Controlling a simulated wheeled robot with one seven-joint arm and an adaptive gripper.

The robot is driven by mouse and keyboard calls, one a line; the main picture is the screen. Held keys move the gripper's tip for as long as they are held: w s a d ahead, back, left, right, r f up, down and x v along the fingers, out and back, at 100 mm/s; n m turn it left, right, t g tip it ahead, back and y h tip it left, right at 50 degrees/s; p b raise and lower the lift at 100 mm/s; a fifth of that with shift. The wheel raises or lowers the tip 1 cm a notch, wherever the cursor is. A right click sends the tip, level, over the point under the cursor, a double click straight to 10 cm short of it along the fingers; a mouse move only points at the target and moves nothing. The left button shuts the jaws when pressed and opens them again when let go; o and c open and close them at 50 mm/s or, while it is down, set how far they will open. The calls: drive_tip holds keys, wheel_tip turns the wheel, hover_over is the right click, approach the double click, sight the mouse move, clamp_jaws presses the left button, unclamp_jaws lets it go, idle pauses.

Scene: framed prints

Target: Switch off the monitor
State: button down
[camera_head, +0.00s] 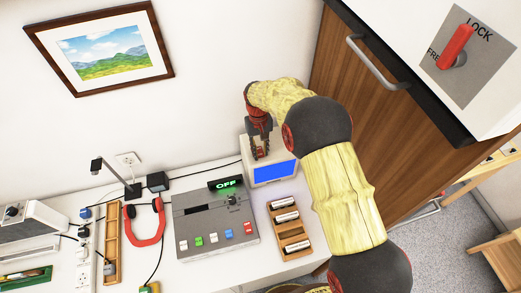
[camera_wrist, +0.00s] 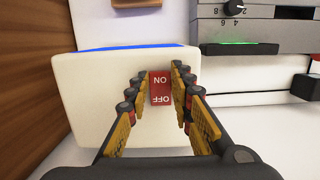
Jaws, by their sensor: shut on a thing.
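The monitor (camera_head: 273,174) is a small cream box with a lit blue screen, standing on the white table against the wall. In the wrist view I look down on its top (camera_wrist: 88,95), with the blue screen edge at the far side. A red rocker switch (camera_wrist: 161,88) marked ON and OFF is on the top; the lettering appears upside down. My gripper (camera_head: 261,150) reaches down to the monitor's top. In the wrist view my gripper (camera_wrist: 159,73) has its fingers on both sides of the switch, shut on it. The head view hides the switch.
A grey control panel (camera_head: 213,222) with colored buttons and a green OFF display stands left of the monitor. A wooden tray (camera_head: 283,214) with white cylinders lies in front. A wooden cabinet (camera_head: 385,120) with a handle is at the right. Red headphones (camera_head: 146,240) lie farther left.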

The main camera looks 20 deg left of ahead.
drive_tip(key=shift+w+a+r+g+h+p, duration=0.1)
drive_tip(key=shift+w+a+g+h+p, duration=0.15)
drive_tip(key=shift+g+h+p, duration=0.35)
drive_tip(key=shift+g, duration=0.3)
drive_tip(key=c, duration=1.6)
unclamp_jaws()
drive_tip(key=shift+o, duration=0.2)
drive_tip(key=shift+v, duration=3.75)
